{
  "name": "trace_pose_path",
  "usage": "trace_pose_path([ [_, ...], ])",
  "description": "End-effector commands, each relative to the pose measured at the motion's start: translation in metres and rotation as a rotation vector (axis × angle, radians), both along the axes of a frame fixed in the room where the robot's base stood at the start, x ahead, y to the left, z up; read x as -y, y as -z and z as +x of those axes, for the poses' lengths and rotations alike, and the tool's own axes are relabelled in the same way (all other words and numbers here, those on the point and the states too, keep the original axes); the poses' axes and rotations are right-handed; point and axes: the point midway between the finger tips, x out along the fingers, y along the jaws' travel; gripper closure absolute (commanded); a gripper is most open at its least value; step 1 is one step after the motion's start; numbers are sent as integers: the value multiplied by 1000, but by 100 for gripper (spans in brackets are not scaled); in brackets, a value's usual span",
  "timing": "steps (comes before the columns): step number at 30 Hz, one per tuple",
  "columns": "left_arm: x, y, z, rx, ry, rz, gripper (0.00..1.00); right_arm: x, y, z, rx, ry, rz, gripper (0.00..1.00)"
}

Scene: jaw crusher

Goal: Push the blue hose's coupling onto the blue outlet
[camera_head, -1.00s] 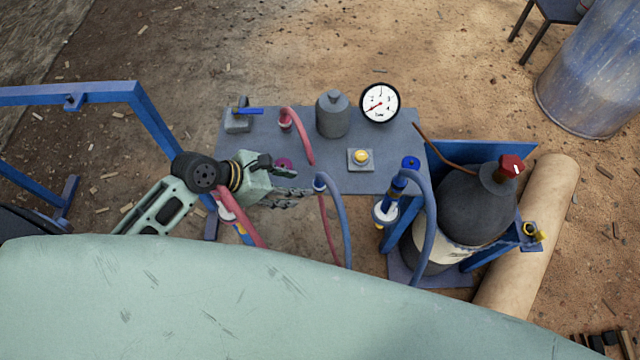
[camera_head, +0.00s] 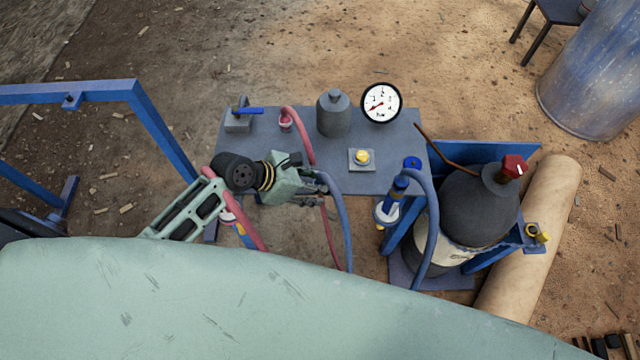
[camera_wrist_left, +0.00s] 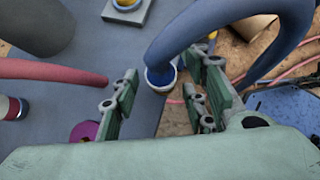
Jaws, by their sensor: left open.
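My left gripper (camera_head: 314,190) is open at the front edge of the grey table. A blue hose (camera_head: 342,220) arches down from beside its fingers. In the left wrist view, the hose's blue end with a pale collar (camera_wrist_left: 161,78) lies between the two spread fingers, nearer the right one, with gaps visible. My gripper hides this end in the head view. A second blue hose section (camera_head: 430,220) stands at the right with a blue and white fitting (camera_head: 388,211). A blue disc (camera_head: 412,162) is on the table's right end; I cannot tell which part is the outlet. My right gripper is not in view.
Red hoses (camera_head: 299,132) run close to my gripper. A dark tank (camera_head: 468,215) stands right.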

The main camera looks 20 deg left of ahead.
Motion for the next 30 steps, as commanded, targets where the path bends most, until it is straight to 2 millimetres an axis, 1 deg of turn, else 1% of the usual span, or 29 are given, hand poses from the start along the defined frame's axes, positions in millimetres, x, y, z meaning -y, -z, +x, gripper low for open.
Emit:
trace_pose_path([
  [1, 0, 0, 0, 0, 0, 0, 59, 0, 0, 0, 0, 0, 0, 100],
  [2, 0, 0, 0, 0, 0, 0, 62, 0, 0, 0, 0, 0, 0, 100],
  [15, 0, 0, -1, -1, 0, 1, 100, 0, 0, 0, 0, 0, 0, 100],
  [23, 0, 0, 0, 1, 1, 0, 100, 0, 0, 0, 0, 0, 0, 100],
  [25, 0, -3, 0, 1, 1, 0, 100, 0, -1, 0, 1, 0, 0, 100],
  [28, 0, -15, 0, 4, 1, -1, 100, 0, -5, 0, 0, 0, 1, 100],
  [30, 0, -28, 0, 4, 1, -1, 100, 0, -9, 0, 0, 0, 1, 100],
])
